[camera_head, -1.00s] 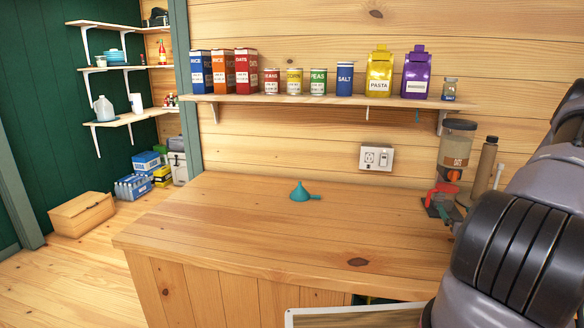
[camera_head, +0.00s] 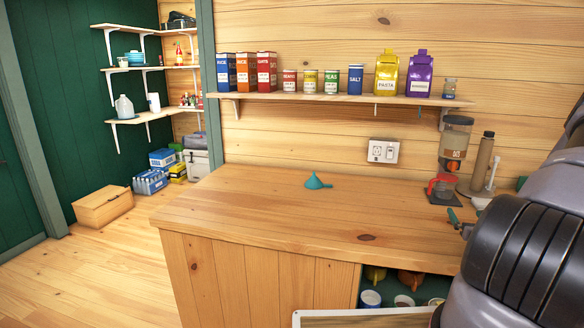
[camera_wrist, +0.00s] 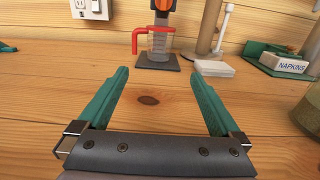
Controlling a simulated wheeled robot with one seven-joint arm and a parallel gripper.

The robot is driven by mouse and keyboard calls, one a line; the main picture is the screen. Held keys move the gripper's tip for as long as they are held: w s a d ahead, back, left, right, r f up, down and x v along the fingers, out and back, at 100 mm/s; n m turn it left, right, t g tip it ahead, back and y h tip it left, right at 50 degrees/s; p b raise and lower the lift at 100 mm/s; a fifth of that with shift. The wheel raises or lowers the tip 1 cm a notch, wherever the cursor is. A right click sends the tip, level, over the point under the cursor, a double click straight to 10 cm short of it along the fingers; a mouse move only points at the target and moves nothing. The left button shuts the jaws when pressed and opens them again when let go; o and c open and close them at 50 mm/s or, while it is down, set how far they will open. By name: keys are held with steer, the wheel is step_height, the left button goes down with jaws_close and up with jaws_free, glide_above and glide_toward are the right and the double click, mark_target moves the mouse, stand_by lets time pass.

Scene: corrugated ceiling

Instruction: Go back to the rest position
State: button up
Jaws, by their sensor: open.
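My gripper (camera_wrist: 160,85) shows in the wrist view with its two teal fingers spread wide apart. Nothing is between the fingers; bare wood of the counter (camera_wrist: 60,85) with a dark knot lies below them. In the head view my arm fills the right edge and mostly hides the gripper; a small teal finger part (camera_head: 455,216) shows at its left side, above the counter (camera_head: 270,205).
A teal funnel (camera_head: 317,181) lies on the counter. A dispenser (camera_head: 453,145) with a red-handled cup (camera_wrist: 158,42) stands at the back right. A shelf (camera_head: 330,98) of boxes and cans hangs above. A napkin box (camera_wrist: 284,63) is at the right.

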steer(key=w+a+r+n+g+y, duration=0.3)
steer(key=a+r+n+y, duration=1.25)
steer(key=a+r, duration=0.45)
steer(key=s+a+r+n+g+y, duration=0.3)
steer(key=s+a+n+g, duration=0.15)
steer(key=a, duration=0.45)
steer(key=s+a+r+n+g+h, duration=0.2)
steer(key=s+a+n+g, duration=0.25)
steer(key=s, duration=0.25)
steer(key=s+a+r+n+g+h, duration=0.2)
steer(key=s+a+r+n+g, duration=0.1)
steer(key=s+n, duration=0.25)
steer(key=s+d+r+n+t+h, duration=0.4)
steer(key=s+d+r+h, duration=0.2)
steer(key=s+r+h, duration=0.2)
steer(key=shift+s+r+n+t, duration=0.2)
steer(key=shift+s+n+t, duration=0.1)
steer(key=shift+n+t, duration=0.1)
